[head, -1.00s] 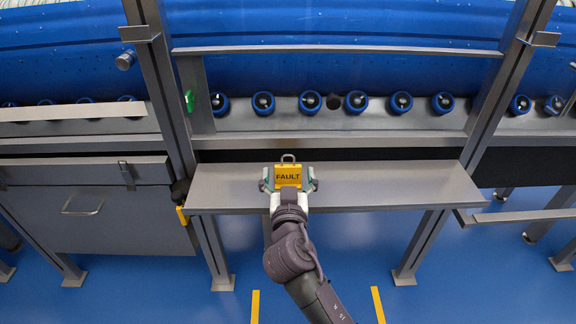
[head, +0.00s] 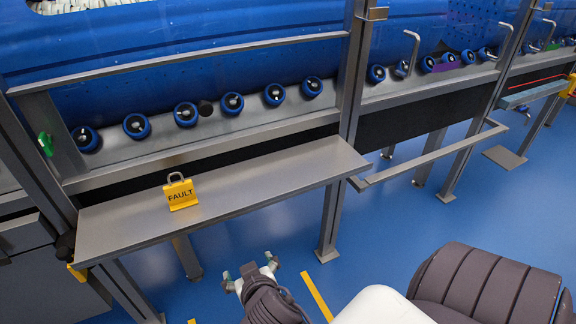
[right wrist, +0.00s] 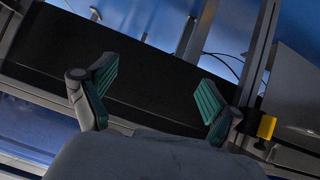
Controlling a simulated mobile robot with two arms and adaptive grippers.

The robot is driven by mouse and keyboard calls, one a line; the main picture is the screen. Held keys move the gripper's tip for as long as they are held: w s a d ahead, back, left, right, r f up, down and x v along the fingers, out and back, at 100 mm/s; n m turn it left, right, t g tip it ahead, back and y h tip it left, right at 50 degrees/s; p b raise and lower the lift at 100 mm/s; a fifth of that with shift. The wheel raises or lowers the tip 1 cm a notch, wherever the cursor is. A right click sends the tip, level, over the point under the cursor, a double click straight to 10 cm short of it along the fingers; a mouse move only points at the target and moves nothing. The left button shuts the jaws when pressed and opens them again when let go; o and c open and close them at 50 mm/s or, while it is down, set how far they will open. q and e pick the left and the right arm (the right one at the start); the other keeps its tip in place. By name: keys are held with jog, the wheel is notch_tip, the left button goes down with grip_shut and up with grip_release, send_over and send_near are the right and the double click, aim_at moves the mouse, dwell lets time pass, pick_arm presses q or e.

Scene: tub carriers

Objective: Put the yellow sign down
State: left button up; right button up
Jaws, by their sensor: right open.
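The yellow sign (head: 181,194) reads FAULT and has a grey loop handle on top. It stands upright on the grey metal shelf (head: 255,197) in the head view, with nothing holding it. My right gripper (head: 252,273) is open and empty, in front of and below the shelf edge, apart from the sign. In the right wrist view its two green-padded fingers (right wrist: 155,95) are spread wide with nothing between them. The sign is not recognisable in the right wrist view. My left gripper is not in view.
Blue-rimmed rollers (head: 186,114) line the rail behind the shelf. A steel post (head: 352,90) stands at the shelf's right end, with a lower rail (head: 430,157) beyond it. The blue floor (head: 390,215) is open in front, with yellow floor marks (head: 316,296).

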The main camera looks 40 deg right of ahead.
jog(key=s+f+n+g+y, duration=0.2)
jog(key=s+f+g, duration=0.1)
jog(key=s, duration=0.4)
jog(key=s+f+n+g+y, duration=0.2)
jog(key=s+f+g, duration=0.1)
jog(key=s, duration=0.4)
jog(key=shift+s+a+f, duration=0.2)
jog(key=shift+f, duration=0.1)
